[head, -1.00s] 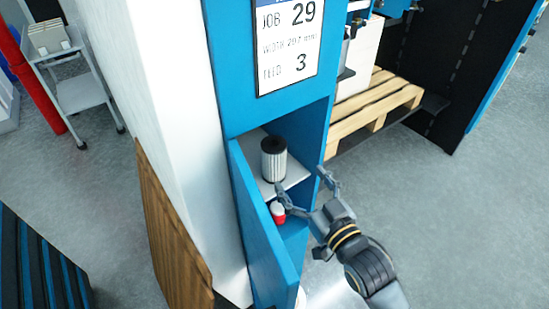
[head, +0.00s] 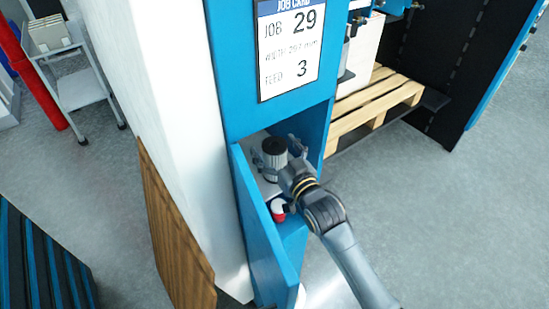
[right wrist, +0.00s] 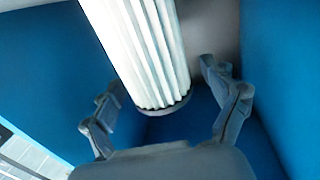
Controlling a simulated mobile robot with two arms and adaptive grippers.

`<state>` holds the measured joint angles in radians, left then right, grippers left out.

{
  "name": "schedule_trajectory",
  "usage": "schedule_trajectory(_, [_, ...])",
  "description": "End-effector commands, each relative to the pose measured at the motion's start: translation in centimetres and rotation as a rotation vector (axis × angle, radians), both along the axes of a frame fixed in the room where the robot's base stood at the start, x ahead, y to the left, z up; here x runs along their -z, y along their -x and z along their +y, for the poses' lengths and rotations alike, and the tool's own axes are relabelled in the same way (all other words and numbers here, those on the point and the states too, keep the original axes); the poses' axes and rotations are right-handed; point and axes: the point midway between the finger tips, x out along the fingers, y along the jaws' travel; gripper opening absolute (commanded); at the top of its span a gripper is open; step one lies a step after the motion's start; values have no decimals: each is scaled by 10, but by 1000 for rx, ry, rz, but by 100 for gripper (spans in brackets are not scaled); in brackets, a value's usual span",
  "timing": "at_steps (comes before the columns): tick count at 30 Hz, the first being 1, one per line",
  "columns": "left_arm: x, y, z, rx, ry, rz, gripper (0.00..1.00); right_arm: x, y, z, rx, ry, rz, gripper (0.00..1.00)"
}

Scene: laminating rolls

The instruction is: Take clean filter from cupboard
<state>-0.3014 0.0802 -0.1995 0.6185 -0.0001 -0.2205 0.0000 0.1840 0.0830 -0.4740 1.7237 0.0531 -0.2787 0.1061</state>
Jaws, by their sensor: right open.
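The clean filter (head: 273,150), a white pleated cylinder with a dark top cap, stands on the shelf inside the open blue cupboard (head: 318,125). In the right wrist view the filter (right wrist: 140,45) fills the upper middle, its dark lower rim showing. My right gripper (head: 278,152) is inside the cupboard at the filter. Its fingers are open, one on either side of the filter (right wrist: 163,95), with a gap visible on the right. In the head view the gripper hides part of the filter's lower side. My left gripper is not in view.
The cupboard door (head: 262,230) stands open at the left. A red and white item (head: 278,209) sits on the lower level, just below my gripper. A wooden pallet (head: 375,108) lies behind at right. A grey trolley (head: 75,75) stands far left.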

Motion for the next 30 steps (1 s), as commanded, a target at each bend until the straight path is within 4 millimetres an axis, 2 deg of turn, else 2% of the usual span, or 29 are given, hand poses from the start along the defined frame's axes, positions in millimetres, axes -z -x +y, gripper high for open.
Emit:
schedule_trajectory(6, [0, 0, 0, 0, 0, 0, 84, 0, -1, 0, 0, 0, -1, 86])
schedule_trajectory(8, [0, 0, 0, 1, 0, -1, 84, 0, -1, 0, 0, 0, -1, 76])
schedule_trajectory(15, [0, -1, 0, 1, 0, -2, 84, 0, 0, 0, 0, 1, 0, 27])
schedule_trajectory(26, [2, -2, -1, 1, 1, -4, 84, -1, 0, 0, 0, 0, -1, 26])
schedule_trajectory(30, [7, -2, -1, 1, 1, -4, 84, -8, 3, -3, 0, 0, -4, 26])
